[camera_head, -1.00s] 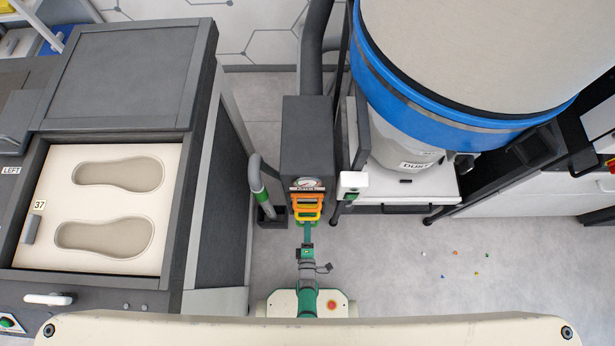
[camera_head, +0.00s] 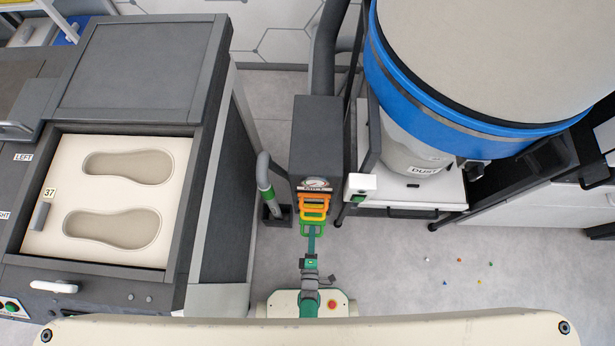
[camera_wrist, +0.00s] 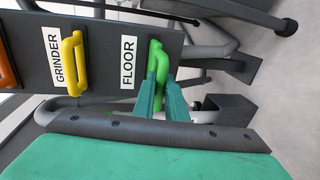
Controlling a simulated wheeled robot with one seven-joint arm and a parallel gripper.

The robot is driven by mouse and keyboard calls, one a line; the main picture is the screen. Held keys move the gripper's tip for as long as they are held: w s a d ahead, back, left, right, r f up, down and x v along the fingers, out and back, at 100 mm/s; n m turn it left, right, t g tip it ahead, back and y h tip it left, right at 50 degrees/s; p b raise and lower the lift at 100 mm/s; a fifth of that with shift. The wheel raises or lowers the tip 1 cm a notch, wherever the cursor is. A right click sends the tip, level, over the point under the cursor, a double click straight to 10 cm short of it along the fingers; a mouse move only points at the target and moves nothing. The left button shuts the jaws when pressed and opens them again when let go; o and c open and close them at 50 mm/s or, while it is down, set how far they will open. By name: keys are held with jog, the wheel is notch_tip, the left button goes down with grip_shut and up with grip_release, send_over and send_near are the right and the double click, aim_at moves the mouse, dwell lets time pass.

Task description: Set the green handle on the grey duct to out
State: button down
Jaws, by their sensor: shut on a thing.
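The green handle (camera_head: 311,230) is the lowest of the stacked handles on the front of the grey duct box (camera_head: 318,140). In the wrist view, the green handle (camera_wrist: 158,62) is beside the label FLOOR on the dark panel. My gripper (camera_head: 311,241) is at the green handle, and its green fingers (camera_wrist: 164,92) are shut on the handle's near part. The fingers hide part of the handle. I cannot tell exactly how far the handle stands out from the panel.
A yellow handle (camera_wrist: 73,62) labelled GRINDER and an orange handle (camera_head: 315,198) are beside the green one. A grey pipe (camera_head: 266,185) stands left of the box. The dust drum (camera_head: 430,110) stands right. Floor at lower right has small scraps.

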jog(key=v, duration=0.2)
jog(key=f+v, duration=0.1)
jog(key=v, duration=0.2)
jog(key=shift+s+a, duration=0.1)
jog(key=shift+s, duration=0.35)
jog(key=c, duration=1.8)
grip_release()
jog(key=shift+w, duration=0.1)
jog(key=v, duration=1)
jog(key=shift+s, duration=0.4)
jog(key=shift+r, duration=0.1)
